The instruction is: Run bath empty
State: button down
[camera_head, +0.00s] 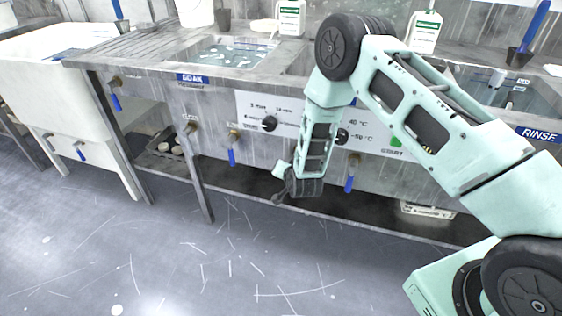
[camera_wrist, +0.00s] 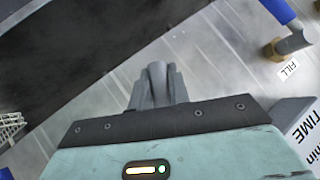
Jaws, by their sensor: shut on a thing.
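My gripper (camera_head: 281,198) hangs low in front of the steel bench, beneath the control panel. In the wrist view its grey fingers (camera_wrist: 157,84) are closed together. A rounded grey piece shows between them, and I cannot tell what it is. The bath (camera_head: 235,52), marked SOAK, holds liquid with pale pieces. A brass valve with a blue lever (camera_head: 232,157) is left of my gripper. Another blue-lever valve (camera_head: 350,184) is to its right. The wrist view shows a blue-lever valve (camera_wrist: 273,48) beside a FILL label, apart from the fingers.
The control panel (camera_head: 255,106) has black dials. A RINSE basin (camera_head: 513,97) is at right and a white tub (camera_head: 75,90) at left. Below the bench are a dark shelf and a white crate (camera_head: 428,211). White bottles (camera_head: 291,18) stand behind. The floor in front is clear.

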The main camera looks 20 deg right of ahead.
jog(key=shift+s+d+f+n+g+h+p, duration=0.2)
jog(key=shift+s+d+n+g+h+p, duration=0.4)
jog(key=shift+d+g+h+p, duration=0.2)
jog(key=shift+s+d+f+n+g+h+p, duration=0.2)
jog(key=shift+s+d+n+g+h+p, duration=0.25)
jog(key=shift+d+n+g+h+p, duration=0.25)
jog(key=c, duration=1.3)
grip_release()
jog(key=p+v, duration=0.1)
jog(key=v, duration=0.7)
jog(key=p+v, duration=0.1)
jog(key=v, duration=0.8)
jog(key=shift+s+a+r, duration=0.1)
jog(key=shift+a, duration=0.2)
